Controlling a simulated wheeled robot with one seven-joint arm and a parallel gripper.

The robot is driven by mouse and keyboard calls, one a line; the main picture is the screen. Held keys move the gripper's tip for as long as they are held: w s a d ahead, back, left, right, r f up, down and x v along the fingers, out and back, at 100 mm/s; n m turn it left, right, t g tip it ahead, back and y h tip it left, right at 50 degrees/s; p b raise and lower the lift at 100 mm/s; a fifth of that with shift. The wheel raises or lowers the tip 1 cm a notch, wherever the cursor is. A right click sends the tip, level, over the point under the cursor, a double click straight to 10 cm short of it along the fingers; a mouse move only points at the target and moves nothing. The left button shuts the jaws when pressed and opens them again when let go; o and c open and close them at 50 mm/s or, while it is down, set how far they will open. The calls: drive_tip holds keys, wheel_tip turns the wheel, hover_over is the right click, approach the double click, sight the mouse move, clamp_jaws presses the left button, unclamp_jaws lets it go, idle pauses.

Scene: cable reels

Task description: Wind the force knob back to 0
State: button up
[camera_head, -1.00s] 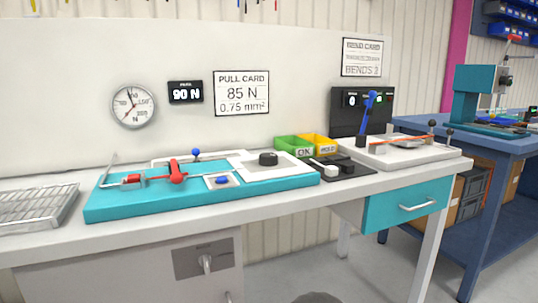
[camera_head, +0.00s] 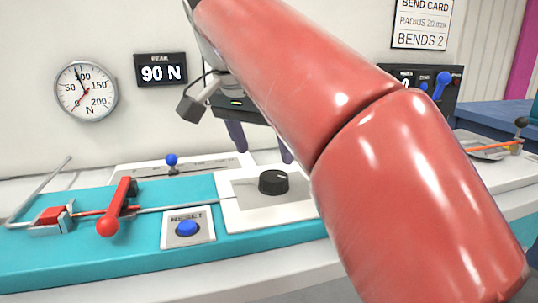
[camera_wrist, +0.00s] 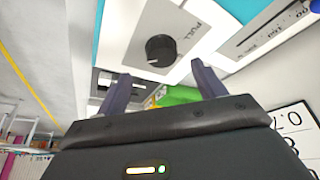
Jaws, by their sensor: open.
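The force knob (camera_head: 273,182) is a round black dial with a light pointer mark, on a white plate (camera_head: 240,210) of the turquoise pull tester (camera_head: 80,252). It also shows in the wrist view (camera_wrist: 160,50), ahead of the fingers. My gripper (camera_head: 262,150) hangs above and behind the knob, its two dark fingers apart and empty. In the wrist view the gripper (camera_wrist: 156,88) has its fingers spread, with the knob between their lines but apart from them. The dial's scale is too small to read. The peak display (camera_head: 161,70) reads 90 N.
A blue reset button (camera_head: 187,228) and a red lever (camera_head: 116,207) lie left of the knob. A blue-tipped lever (camera_head: 172,161) stands behind. A round gauge (camera_head: 86,91) hangs on the wall. My red arm covers the pull card and bins in the head view.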

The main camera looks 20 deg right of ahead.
sight(273, 175)
drive_tip(key=x, duration=0.7)
drive_tip(key=shift+w+d, duration=0.2)
drive_tip(key=shift+w, duration=0.1)
drive_tip(key=c, duration=1)
